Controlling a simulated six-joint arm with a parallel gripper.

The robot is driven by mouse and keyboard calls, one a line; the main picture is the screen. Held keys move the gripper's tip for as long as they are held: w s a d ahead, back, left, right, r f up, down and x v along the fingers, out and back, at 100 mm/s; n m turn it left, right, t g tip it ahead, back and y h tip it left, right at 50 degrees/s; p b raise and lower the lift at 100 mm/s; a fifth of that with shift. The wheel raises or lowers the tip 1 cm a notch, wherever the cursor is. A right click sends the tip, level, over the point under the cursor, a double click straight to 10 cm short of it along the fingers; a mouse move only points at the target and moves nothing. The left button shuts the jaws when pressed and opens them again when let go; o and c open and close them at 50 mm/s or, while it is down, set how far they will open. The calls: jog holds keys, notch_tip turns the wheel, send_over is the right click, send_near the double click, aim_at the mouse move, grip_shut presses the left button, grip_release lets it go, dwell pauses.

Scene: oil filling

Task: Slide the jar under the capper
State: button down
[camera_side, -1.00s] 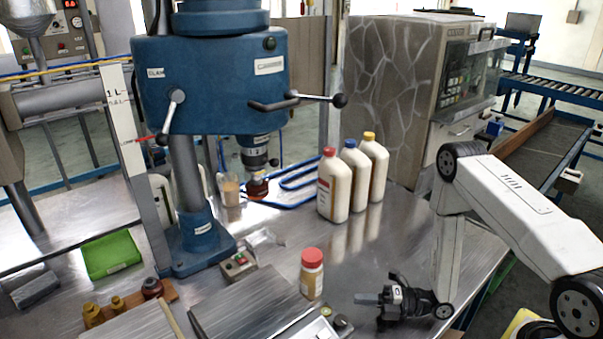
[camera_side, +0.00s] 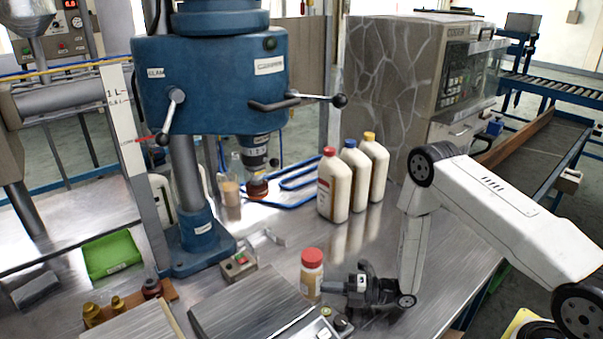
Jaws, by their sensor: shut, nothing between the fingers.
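The jar (camera_side: 311,284), clear with tan contents and a red lid, stands upright on the metal bench near the front middle. The capper (camera_side: 210,85) is a blue column machine at left centre. Its dark head (camera_side: 254,150) hangs over the bench behind and left of the jar, with a reddish piece at its lower end. My gripper (camera_side: 325,287) is shut and empty, low over the bench on the jar's right side. Its tip is at or very close to the jar; I cannot tell whether they touch.
Three white bottles (camera_side: 335,187) with red, blue and yellow caps stand behind the jar. A small control box (camera_side: 238,266) and a metal plate (camera_side: 245,305) lie left of it. The bench between jar and capper head looks mostly clear.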

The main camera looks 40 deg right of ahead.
dwell(0.3)
jog(key=w, duration=1.9)
jog(key=shift+w+f, duration=0.1)
jog(key=shift+w, duration=0.2)
jog(key=shift+s+f, duration=0.1)
jog(key=shift+s+a+f, duration=0.1)
jog(key=shift+f, duration=0.05)
dwell(0.5)
dwell(0.3)
jog(key=shift+s, duration=2)
jog(key=v, duration=1)
